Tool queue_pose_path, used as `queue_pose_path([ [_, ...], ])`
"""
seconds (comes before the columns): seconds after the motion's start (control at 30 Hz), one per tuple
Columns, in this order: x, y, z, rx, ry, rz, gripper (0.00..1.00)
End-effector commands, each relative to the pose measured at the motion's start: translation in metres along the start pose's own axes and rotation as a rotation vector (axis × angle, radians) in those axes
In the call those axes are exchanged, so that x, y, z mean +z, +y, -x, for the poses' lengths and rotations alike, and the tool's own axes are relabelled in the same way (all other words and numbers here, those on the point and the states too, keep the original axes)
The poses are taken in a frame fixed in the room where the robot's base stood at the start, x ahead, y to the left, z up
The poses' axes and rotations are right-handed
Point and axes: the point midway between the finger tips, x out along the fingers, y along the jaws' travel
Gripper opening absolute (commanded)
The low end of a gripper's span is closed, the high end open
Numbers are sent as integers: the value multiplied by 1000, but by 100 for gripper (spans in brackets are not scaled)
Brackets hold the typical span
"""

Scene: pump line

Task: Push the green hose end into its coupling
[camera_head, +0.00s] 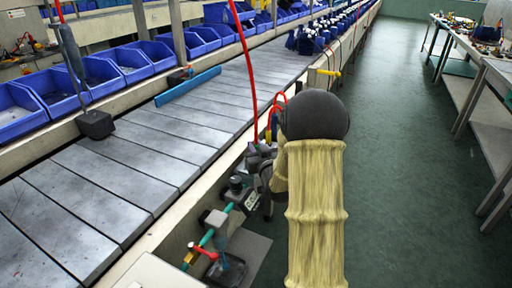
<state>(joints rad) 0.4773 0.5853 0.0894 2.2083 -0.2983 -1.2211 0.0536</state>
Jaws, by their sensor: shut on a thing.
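The green hose (207,238) shows as short teal pieces beside the conveyor's near rail, low in the middle of the picture. A grey block (215,218) sits along its line; I cannot tell whether this is the coupling. My gripper (243,187) is small, dark and partly hidden by my own sleeved arm. It is shut at the upper end of the green line, seemingly on the hose end. The hold itself and any gap between hose end and coupling are too small to see.
A red-handled valve (204,252) stands close below the gripper. A red hose (246,70) hangs from above. The slatted conveyor (120,165) runs along the left, with blue bins (87,75) behind it. The green floor (400,150) at right is clear up to the benches.

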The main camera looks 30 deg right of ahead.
Motion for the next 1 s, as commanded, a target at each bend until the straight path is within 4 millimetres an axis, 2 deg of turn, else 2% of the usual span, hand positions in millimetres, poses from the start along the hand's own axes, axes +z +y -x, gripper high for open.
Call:
queue_pose_path([
  [0.7,4,0,0,0,-1,0,0],
  [0.73,5,0,0,0,-2,0,24],
  [0.83,5,0,0,0,-2,0,43],
  [1.0,4,0,0,0,-1,0,43],
])
